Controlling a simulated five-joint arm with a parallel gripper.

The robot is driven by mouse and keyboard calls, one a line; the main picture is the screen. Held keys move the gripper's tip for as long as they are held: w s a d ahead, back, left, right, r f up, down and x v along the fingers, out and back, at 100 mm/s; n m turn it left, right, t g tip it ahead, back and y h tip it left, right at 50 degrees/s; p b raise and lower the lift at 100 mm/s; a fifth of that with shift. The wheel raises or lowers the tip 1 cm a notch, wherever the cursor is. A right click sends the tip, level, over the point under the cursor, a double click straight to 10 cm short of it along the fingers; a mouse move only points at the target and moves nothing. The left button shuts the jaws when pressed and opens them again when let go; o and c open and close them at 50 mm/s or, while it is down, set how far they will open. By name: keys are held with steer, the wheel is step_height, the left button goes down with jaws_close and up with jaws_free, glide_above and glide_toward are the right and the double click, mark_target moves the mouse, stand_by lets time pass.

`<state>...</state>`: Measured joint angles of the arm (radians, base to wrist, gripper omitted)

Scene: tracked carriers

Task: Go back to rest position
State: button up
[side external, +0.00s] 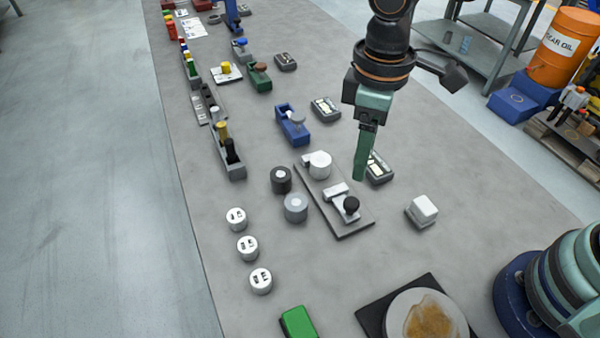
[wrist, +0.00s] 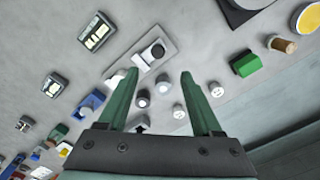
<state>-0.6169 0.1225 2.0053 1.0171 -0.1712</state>
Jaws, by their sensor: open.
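My gripper (side external: 361,178) points down above the grey table, near the grey plate and a dark box with a pale label. In the wrist view my gripper (wrist: 158,74) shows two green fingers spread apart with nothing held between them. The grey plate (side external: 352,228) bears a white cylinder (side external: 320,164) and a small fixture with a black knob (side external: 351,205). In the wrist view the plate (wrist: 168,43) lies beyond the fingertips. Whether the fingers touch anything cannot be told, but they look clear.
A black cylinder (side external: 281,180) and a grey cylinder (side external: 296,208) stand left of the plate. Several white labelled cylinders, such as one (side external: 247,248), line the left. A dark labelled box (side external: 379,170), a white block (side external: 424,209), a blue carrier (side external: 292,126) and a green block (side external: 298,322) surround the area.

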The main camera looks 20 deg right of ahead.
steer(key=d+r+m+t, duration=0.2)
steer(key=d+r+m, duration=0.2)
steer(key=d, duration=0.6)
steer(key=s+d+r+m+t, duration=0.1)
steer(key=d+r+m+t, duration=0.2)
steer(key=d, duration=0.8)
steer(key=shift+r+m+t, duration=0.3)
steer(key=shift+r+m, duration=0.5)
steer(key=shift+m, duration=0.2)
